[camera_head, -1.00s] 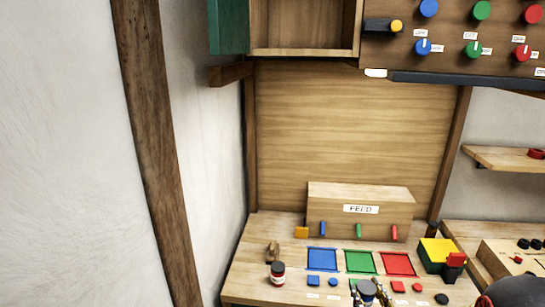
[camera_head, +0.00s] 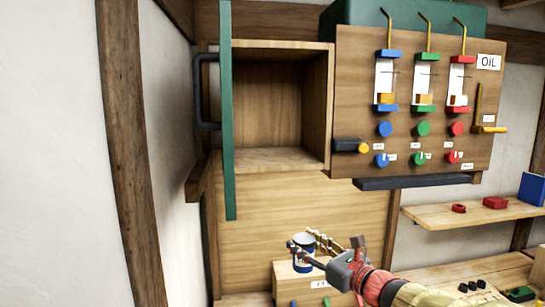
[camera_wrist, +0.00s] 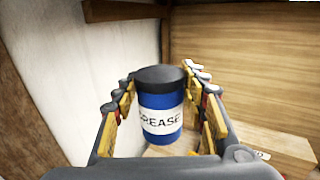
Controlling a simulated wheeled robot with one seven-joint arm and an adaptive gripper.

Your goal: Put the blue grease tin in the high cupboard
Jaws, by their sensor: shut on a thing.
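The blue grease tin (camera_wrist: 160,112) has a dark lid and a white label reading GREASE. It stands upright between my fingers in the wrist view. My gripper (camera_head: 311,246) is shut on the tin (camera_head: 302,265), which shows partly behind a finger in the head view. The gripper holds it in front of the wooden back panel, below the cupboard. The high cupboard (camera_head: 328,110) is an open wooden box at upper middle. Its green door (camera_head: 227,120) stands swung open at the left, with a dark handle. The inside looks empty.
The oil panel (camera_head: 350,70) with gauges and knobs adjoins the cupboard on the right, with a dark ledge (camera_head: 412,182) beneath. A shelf (camera_head: 470,215) holds red items at right. The FEED box (camera_head: 285,285) is below my gripper. A wooden post (camera_head: 125,130) stands at left.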

